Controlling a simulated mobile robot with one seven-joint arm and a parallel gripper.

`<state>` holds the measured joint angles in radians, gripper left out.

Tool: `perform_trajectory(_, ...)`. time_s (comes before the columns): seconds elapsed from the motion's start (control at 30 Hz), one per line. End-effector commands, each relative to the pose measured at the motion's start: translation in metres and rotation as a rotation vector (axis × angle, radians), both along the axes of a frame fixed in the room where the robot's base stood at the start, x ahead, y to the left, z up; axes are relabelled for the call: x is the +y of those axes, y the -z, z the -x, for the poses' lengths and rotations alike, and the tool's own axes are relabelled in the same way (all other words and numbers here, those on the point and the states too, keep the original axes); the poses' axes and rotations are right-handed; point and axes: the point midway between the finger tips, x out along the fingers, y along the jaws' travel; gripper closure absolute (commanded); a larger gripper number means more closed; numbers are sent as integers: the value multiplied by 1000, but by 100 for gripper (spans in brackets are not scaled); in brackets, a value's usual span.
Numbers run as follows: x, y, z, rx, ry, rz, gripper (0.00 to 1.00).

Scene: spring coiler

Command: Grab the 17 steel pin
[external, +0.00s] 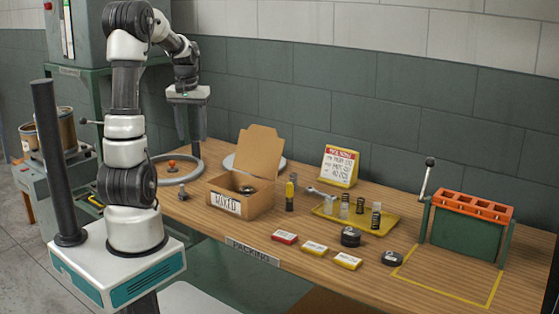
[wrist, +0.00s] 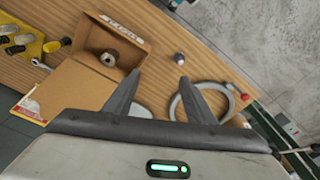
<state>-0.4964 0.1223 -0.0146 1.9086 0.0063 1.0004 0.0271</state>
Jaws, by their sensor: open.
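My gripper (external: 195,135) is open and empty, pointing down high above the back left of the table. Its two fingers also show apart in the wrist view (wrist: 160,78). A small grey metal piece (external: 182,193) stands alone at the table's left, left of the cardboard box; it also shows beyond the fingertips in the wrist view (wrist: 179,60). It could be the steel pin, but no number 17 can be read. Several small upright cylinders stand on and near the yellow tray (external: 382,226); I cannot tell whether any is the pin.
The open cardboard box (external: 258,206) labelled MIXED holds a dark round part. A grey ring (external: 200,176) surrounds an orange-knobbed piece (external: 172,165). Small labelled boxes (external: 314,248) and black round pieces (external: 350,236) lie along the front. A green-orange rack (external: 464,233) stands right.

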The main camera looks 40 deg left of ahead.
Motion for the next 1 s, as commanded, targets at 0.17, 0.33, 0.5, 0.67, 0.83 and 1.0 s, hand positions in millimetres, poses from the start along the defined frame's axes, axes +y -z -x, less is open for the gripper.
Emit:
perform_trajectory(0.17, 59, 37, -6, 73, -98, 45, 50)
perform_trajectory(0.33, 76, 55, -5, 94, -127, 61, 50)
perform_trajectory(0.5, 76, 83, -4, 97, -128, 62, 50)
perform_trajectory(0.67, 76, 119, -4, 98, -127, 64, 50)
perform_trajectory(0.83, 76, 153, -5, 96, -127, 63, 50)
perform_trajectory(1.0, 76, 171, -5, 95, -126, 61, 50)
